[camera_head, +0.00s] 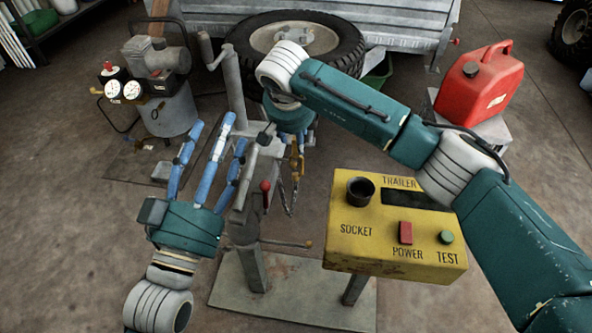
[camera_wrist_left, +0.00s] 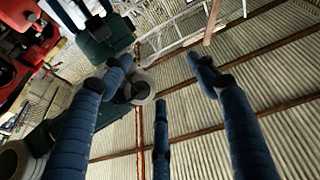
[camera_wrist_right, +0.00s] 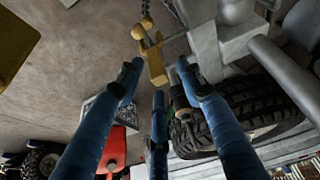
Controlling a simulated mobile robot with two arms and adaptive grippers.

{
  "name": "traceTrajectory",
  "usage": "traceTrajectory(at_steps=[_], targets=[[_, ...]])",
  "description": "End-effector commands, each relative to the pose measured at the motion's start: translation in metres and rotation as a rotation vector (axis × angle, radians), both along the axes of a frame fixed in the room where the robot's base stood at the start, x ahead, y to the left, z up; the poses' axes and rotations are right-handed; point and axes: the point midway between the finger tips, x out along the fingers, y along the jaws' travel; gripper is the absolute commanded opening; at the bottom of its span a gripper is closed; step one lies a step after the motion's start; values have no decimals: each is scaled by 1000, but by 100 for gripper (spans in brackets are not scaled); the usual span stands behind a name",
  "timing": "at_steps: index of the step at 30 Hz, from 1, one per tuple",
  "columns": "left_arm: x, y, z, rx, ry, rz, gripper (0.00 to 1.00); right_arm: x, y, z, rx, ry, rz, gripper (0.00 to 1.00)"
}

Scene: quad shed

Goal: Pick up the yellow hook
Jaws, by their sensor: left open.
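The yellow hook (camera_head: 297,161) hangs by the grey post in the head view, with a chain below it. In the right wrist view the yellow hook (camera_wrist_right: 154,62) shows large, with its chain (camera_wrist_right: 146,20) at the top edge. My right gripper (camera_wrist_right: 158,76) is open, its fingertips close around the hook's near end with gaps visible on both sides. In the head view its fingers are mostly hidden behind the wrist and post. My left gripper (camera_head: 212,132) is open and empty, fingers pointing up, left of the post and apart from the hook.
A grey winch post (camera_head: 233,85) with handles stands between my grippers. A yellow trailer tester box (camera_head: 392,228) stands at front right. A red fuel can (camera_head: 480,83) sits at back right. A tyre (camera_head: 345,43) lies behind, and a compressor (camera_head: 165,100) stands at left.

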Motion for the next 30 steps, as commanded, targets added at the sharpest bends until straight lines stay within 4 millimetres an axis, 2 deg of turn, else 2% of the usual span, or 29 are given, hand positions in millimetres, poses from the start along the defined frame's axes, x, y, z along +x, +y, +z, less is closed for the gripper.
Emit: traceTrajectory(at_steps=[6, 11, 12, 26, 30], targets=[[0, 0, 1, 0, -2, 0, 60, 0, 0, 0, 0, 0, 0, 36], [0, 0, 0, 0, -1, 0, 60, 0, 0, 0, 0, 0, 0, 4], [0, 0, 0, 0, 0, 0, 60, 0, 0, 0, 0, 0, 0, 0], [2, 0, -3, 4, 18, 1, 60, 0, 0, 4, 0, -2, -1, 0], [5, 2, -22, 28, 103, 6, 60, 0, -1, 9, 0, -3, -2, 0]])
